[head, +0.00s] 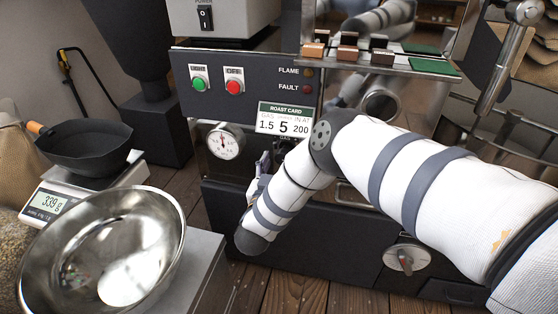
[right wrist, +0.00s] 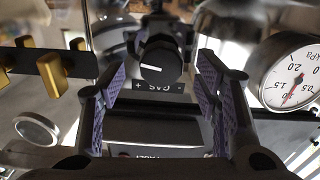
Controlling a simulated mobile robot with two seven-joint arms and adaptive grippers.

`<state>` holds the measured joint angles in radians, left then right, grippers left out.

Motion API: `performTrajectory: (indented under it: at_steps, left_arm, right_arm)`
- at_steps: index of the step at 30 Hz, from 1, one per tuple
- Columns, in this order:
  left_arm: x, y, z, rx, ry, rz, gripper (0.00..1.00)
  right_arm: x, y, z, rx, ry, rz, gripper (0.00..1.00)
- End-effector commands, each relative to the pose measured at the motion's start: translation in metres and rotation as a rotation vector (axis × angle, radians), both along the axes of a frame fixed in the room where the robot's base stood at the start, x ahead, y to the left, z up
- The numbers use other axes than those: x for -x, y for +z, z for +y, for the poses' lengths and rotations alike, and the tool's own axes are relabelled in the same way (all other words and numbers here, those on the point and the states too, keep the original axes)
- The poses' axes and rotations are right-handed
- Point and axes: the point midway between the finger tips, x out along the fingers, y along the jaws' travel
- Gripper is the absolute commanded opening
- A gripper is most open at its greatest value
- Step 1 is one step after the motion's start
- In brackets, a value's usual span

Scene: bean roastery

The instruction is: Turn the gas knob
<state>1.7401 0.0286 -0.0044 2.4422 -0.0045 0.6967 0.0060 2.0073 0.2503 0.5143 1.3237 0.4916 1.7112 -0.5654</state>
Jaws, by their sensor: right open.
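The gas knob (right wrist: 162,62) is black and round with a white pointer line, above an upside-down GAS label (right wrist: 158,87) in the right wrist view. In the head view my arm hides the knob. My right gripper (head: 266,164) is at the machine's front below the roast card. Its open fingers stand either side of the knob in the wrist view, with gaps visible. The pressure gauge (head: 224,141) is white; in the wrist view the gauge (right wrist: 296,78) has a red needle between the 0.5 and 1.5 marks. The roast card (head: 284,119) reads 1.5 under GAS. My left gripper is out of view.
The panel has a green button (head: 199,84) and a red button (head: 235,86). A steel bowl (head: 105,250) and a scale (head: 60,203) with a dark pan (head: 88,145) stand at left. Brass-coloured levers (right wrist: 52,72) show in the wrist view.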

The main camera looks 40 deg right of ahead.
Motion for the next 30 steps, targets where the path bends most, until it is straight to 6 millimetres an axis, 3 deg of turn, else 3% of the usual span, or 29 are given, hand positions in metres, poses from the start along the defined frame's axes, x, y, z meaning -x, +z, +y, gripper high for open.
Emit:
performTrajectory:
  at_steps: [6, 13, 14, 20, 30]
  left_arm:
    - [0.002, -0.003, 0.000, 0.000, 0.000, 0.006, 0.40]
    - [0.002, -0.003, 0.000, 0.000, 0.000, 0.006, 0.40]
    - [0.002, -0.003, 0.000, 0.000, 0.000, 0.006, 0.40]
    - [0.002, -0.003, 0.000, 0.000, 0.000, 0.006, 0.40]
    - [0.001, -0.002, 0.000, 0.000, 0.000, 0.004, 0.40]
  right_arm:
    - [-0.016, 0.000, -0.019, 0.001, 0.000, -0.001, 0.57]
    - [-0.017, 0.000, -0.020, 0.000, 0.002, 0.000, 0.57]
    - [-0.017, 0.000, -0.020, 0.000, 0.002, 0.000, 0.55]
    - [-0.017, 0.000, -0.019, 0.000, 0.002, 0.002, 0.09]
    - [-0.017, 0.000, -0.018, 0.022, 0.004, 0.028, 0.09]
